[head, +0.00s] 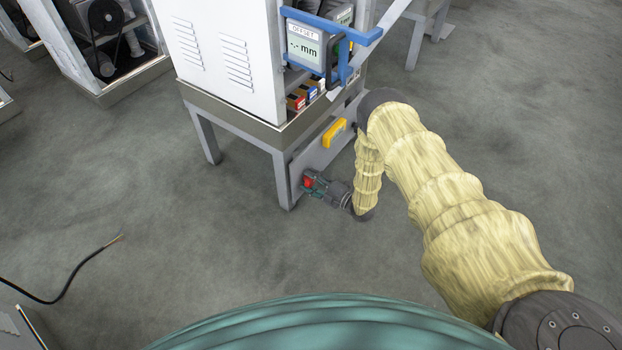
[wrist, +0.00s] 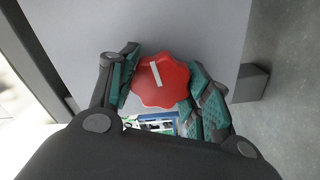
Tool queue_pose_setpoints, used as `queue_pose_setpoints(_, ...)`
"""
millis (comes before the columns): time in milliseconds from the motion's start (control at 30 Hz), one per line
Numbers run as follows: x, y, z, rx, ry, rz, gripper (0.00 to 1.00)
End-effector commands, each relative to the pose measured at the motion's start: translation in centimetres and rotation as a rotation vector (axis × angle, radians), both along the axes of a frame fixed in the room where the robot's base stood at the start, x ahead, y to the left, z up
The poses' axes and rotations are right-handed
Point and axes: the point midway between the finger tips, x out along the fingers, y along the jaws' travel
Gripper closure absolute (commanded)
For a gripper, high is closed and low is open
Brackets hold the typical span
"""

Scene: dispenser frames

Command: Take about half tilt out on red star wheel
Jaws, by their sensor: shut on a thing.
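In the head view the wheel (head: 307,182) is a small red patch low on the frame, partly hidden by my gripper (head: 314,184). The display (head: 304,46) marked OFFSET shows dashes and "mm", with no number readable.
A yellow handle (head: 334,132) is on the panel above my gripper. A blue frame (head: 333,38) surrounds the display. Several coloured blocks (head: 308,92) sit below it. A black cable (head: 72,279) lies on the floor at left. The floor in front of the frame is clear.

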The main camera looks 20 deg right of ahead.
Motion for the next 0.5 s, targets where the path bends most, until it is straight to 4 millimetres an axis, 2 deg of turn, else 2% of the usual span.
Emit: queue_pose_setpoints(500,-0.15,0.08,-0.2,-0.071,-0.053,0.001,0.76)
